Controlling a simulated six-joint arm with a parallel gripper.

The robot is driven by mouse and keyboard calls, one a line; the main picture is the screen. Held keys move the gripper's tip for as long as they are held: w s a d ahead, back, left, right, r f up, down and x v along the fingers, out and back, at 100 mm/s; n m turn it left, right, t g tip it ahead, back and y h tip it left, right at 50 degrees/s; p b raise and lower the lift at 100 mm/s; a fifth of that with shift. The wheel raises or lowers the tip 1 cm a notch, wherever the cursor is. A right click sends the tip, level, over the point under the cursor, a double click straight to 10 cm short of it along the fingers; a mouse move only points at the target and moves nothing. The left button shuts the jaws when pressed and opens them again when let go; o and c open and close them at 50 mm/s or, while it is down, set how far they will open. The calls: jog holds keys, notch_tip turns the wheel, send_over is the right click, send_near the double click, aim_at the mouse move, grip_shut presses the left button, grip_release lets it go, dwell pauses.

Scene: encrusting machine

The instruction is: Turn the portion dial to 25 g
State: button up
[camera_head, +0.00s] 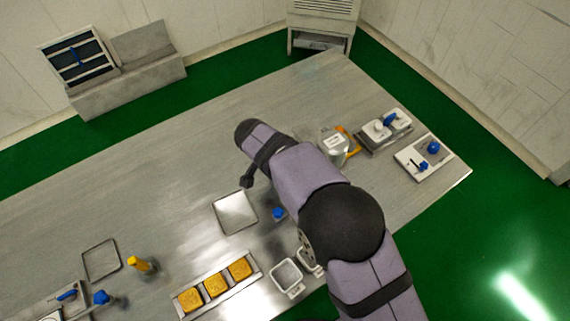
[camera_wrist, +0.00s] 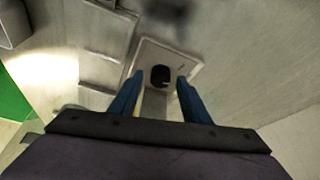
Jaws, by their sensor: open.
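My gripper (camera_wrist: 159,77) is open in the wrist view, with its two blue fingers apart and nothing held between them. Between the fingertips, beyond them, shows a pale rectangular plate (camera_wrist: 187,63) with a dark round part (camera_wrist: 160,75); I cannot tell what it is. In the head view, a white panel (camera_head: 408,161) at the right end of the table carries a round blue knob (camera_head: 433,147) and a smaller blue handle (camera_head: 422,165). I cannot tell which control is the portion dial, and no 25 g marking is readable. My arm hides the middle of the table.
A metal pot (camera_head: 334,146) and a unit with a blue lever (camera_head: 389,119) stand left of the white panel. A square tray (camera_head: 235,213), a tray of yellow-brown squares (camera_head: 215,286) and a white container (camera_head: 287,276) lie nearer. The table's upper left is clear.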

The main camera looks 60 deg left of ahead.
jog(key=c, duration=1)
jog(key=shift+n+b, duration=0.4)
jog(key=shift+b, duration=0.05)
jog(key=shift+d+f+n+y+b, duration=0.1)
jog(key=shift+n+y+b, duration=0.3)
jog(key=shift+n+b, duration=0.4)
jog(key=shift+w+d+n+g+y+b, duration=0.1)
jog(key=shift+n+g+y+b, duration=0.45)
jog(key=shift+n, duration=1.15)
jog(key=o, duration=1)
